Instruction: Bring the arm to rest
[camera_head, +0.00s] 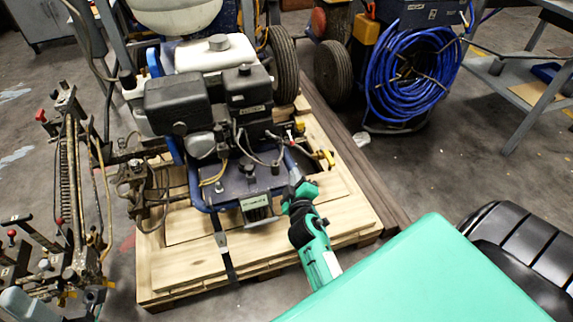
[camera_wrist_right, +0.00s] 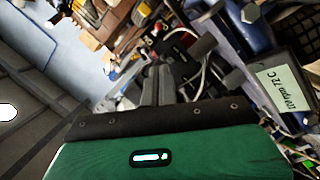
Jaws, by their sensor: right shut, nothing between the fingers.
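My right arm is green and black and reaches up from the lower middle of the head view. Its gripper (camera_head: 292,178) is at the front right of the line striper's engine frame, close to the blue frame; I cannot tell whether it touches it. In the right wrist view the dark fingers of the gripper (camera_wrist_right: 157,72) are together with nothing between them. The line striper (camera_head: 210,105), with a black engine and a white tank, stands on a wooden pallet (camera_head: 180,268). My left gripper is not in view.
A blue hose coil (camera_head: 408,75) stands at the back right, near a grey metal table (camera_head: 510,85). The striper's rods and levers (camera_head: 75,180) crowd the left. A label plate (camera_wrist_right: 283,88) is close on the right in the wrist view. Grey floor is clear right of the pallet.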

